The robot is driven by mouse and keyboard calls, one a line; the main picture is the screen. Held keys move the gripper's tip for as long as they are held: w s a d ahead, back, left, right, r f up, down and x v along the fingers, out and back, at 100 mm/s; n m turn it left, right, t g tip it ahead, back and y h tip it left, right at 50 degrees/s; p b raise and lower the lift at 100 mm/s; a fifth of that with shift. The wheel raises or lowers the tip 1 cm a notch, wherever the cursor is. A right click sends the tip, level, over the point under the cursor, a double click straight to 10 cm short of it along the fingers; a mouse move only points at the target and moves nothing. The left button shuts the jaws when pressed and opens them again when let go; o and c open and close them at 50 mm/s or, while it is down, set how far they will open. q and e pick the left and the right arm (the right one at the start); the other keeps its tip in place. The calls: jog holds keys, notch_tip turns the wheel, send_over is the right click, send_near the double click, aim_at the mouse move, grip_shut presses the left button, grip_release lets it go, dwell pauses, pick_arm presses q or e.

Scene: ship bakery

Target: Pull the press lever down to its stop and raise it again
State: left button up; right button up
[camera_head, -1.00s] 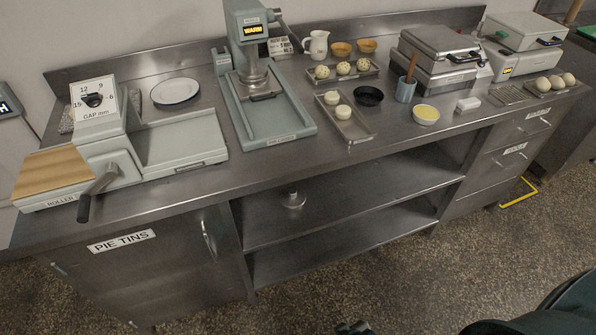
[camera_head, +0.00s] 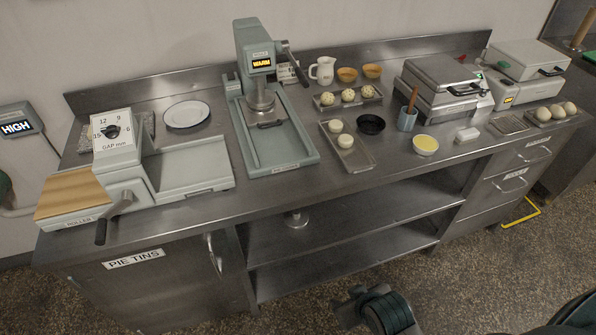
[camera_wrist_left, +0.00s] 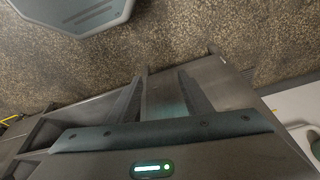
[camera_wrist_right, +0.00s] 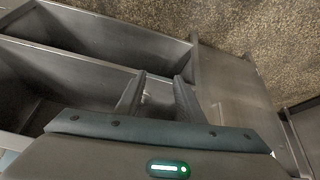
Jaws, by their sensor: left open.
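The grey-green press (camera_head: 257,60) stands at the back of the steel counter, with a lit "WARM" display. Its dark press lever (camera_head: 294,66) is on the right side of the head and slopes down to the right. The round press head sits above a tray-like base (camera_head: 310,152). My right gripper (camera_head: 350,296) is low at the bottom edge of the head view, in front of the counter and far from the lever. In the right wrist view its fingers (camera_wrist_right: 158,82) are apart and empty. My left gripper's fingers (camera_wrist_left: 163,80) are also apart and empty, over the cabinet front and floor.
A roller machine (camera_head: 110,165) and a white plate (camera_head: 186,114) are left of the press. Right of it are a jug (camera_head: 322,70), bowls, a dough tray (camera_head: 350,158), a blue cup (camera_head: 407,118) and a waffle-iron-like machine (camera_head: 440,80). Open shelves lie below the counter.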

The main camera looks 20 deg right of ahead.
jog(key=w+r+t+p, duration=0.1)
jog(key=w+r+t, duration=0.2)
jog(key=w+r, duration=0.55)
pick_arm(q)
jog(key=s+a+f+g, duration=0.1)
jog(key=s+f, duration=0.3)
jog(key=f, duration=0.7)
jog(key=s+f+g, duration=0.1)
jog(key=s+f, duration=0.4)
jog(key=f, duration=0.5)
jog(key=s+a+f, duration=0.3)
jog(key=s+f, duration=0.7)
jog(key=s, duration=0.3)
pick_arm(e)
jog(key=t, duration=0.9)
send_near(298, 71)
jog(key=shift+h, duration=0.3)
jog(key=s, duration=0.2)
jog(key=s+f, duration=0.1)
jog(key=s, duration=0.2)
jog(key=shift+s+d+f, duration=0.1)
jog(key=shift+d+f, duration=0.1)
jog(key=shift+f, duration=0.05)
